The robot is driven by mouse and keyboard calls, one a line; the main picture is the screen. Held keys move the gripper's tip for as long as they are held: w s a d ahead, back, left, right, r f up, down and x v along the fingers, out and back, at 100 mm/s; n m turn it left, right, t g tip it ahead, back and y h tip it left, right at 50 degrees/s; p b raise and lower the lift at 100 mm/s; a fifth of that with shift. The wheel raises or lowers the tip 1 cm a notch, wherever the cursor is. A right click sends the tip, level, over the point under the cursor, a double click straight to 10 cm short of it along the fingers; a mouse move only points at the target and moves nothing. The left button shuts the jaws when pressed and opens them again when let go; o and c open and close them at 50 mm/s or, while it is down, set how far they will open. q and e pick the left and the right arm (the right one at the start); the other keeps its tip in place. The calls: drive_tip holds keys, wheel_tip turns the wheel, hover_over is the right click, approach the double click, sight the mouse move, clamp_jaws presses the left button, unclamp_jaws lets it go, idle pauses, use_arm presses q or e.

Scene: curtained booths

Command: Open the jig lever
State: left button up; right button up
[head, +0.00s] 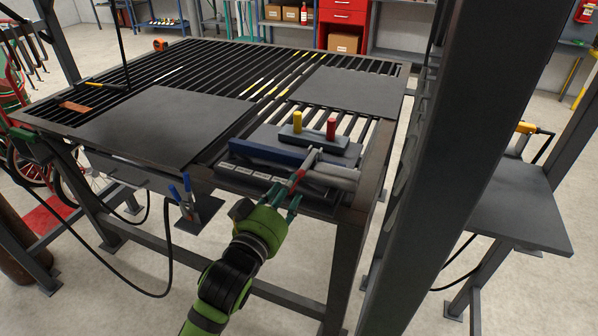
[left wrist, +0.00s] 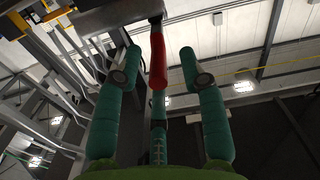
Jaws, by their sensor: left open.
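The jig (head: 265,171) sits at the near right corner of the slatted table, with a blue bar across it. Its lever has a red grip (head: 297,178) that points toward me, on a grey arm that runs back to the jig. The red grip also shows in the left wrist view (left wrist: 158,62), centred between the fingers in the picture. My left gripper (head: 285,199) is open at the near end of the grip, with its green fingers apart. I cannot tell whether either finger touches the grip. My right gripper is not in view.
A grey block with a yellow peg (head: 297,121) and a red peg (head: 331,128) stands behind the jig. A dark plate (head: 160,126) lies on the table at left. A thick grey post (head: 455,170) rises close on the right. Blue-handled pliers (head: 182,191) hang below the near edge.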

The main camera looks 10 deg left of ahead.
sight(302, 171)
use_arm(q)
drive_tip(key=w, duration=0.2)
drive_tip(key=w+d, duration=0.1)
drive_tip(key=w, duration=0.1)
drive_tip(key=shift+r+p, duration=0.25)
drive_tip(key=shift+p, duration=0.05)
drive_tip(key=shift+w+d+f, duration=0.1)
drive_tip(key=shift+w, duration=0.3)
drive_tip(key=shift+s, duration=0.1)
clamp_jaws()
